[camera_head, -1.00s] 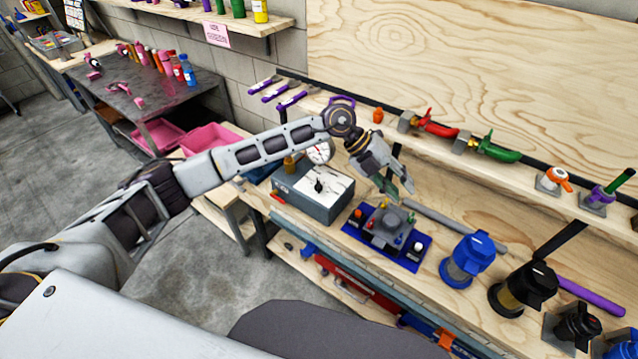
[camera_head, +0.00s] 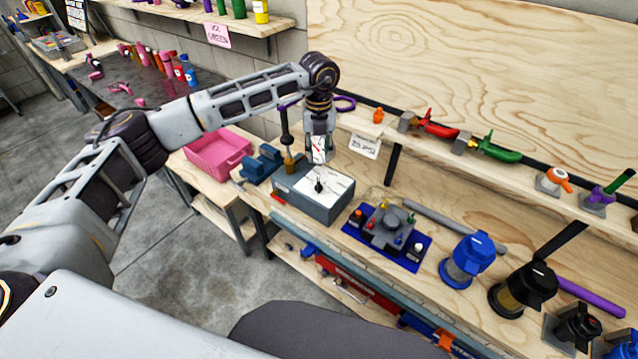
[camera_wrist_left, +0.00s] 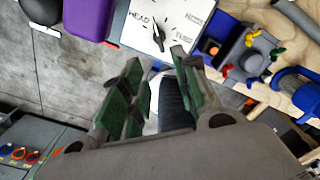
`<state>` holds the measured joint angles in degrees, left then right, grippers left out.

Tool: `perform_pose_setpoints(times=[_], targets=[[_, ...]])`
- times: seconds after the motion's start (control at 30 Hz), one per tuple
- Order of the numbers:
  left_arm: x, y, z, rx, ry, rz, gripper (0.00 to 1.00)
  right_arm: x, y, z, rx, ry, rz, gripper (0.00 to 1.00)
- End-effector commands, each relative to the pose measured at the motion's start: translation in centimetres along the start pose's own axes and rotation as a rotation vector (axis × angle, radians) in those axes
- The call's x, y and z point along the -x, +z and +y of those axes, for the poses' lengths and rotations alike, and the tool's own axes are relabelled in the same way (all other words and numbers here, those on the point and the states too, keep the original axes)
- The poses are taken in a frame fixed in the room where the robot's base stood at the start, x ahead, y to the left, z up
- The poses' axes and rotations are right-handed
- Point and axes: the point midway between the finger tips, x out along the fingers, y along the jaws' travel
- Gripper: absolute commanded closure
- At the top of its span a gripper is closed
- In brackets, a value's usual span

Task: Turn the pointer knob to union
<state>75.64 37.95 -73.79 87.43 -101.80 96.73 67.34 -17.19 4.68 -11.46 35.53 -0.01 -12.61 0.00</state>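A grey box with a white dial face (camera_head: 335,189) stands on the workbench in the head view. Its black pointer knob (camera_head: 319,187) is in the middle of the face. My left gripper (camera_head: 318,158) hangs above and just behind the knob, fingers down, apart from it. In the left wrist view the green-padded fingers of my left gripper (camera_wrist_left: 160,82) are spread with nothing held. The knob (camera_wrist_left: 158,35) lies beyond the fingertips there. The word HEAD shows at the left of the dial; the other labels are too small to read surely. My right gripper is out of view.
A grey fixture on a blue plate (camera_head: 388,232) stands right of the box, with blue (camera_head: 467,260) and black (camera_head: 522,288) capped devices farther right. A blue vise-like block (camera_head: 260,164) is on the left. A pink bin (camera_head: 217,152) is behind it.

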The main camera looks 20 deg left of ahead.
Motion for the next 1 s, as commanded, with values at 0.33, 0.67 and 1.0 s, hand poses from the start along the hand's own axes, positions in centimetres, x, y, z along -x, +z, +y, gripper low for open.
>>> perform_pose_setpoints(times=[0.33, 0.67, 1.0], targets=[[-0.5, -0.1, -0.1, -0.002, -0.001, 0.002, 0.70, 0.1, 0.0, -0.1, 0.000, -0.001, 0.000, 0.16], [-3.5, -0.1, -0.1, -0.002, -0.002, 0.004, 0.70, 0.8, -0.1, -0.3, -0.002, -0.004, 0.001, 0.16], [-8.0, -0.1, -0.1, -0.003, -0.002, 0.003, 0.70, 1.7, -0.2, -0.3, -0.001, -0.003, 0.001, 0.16]])
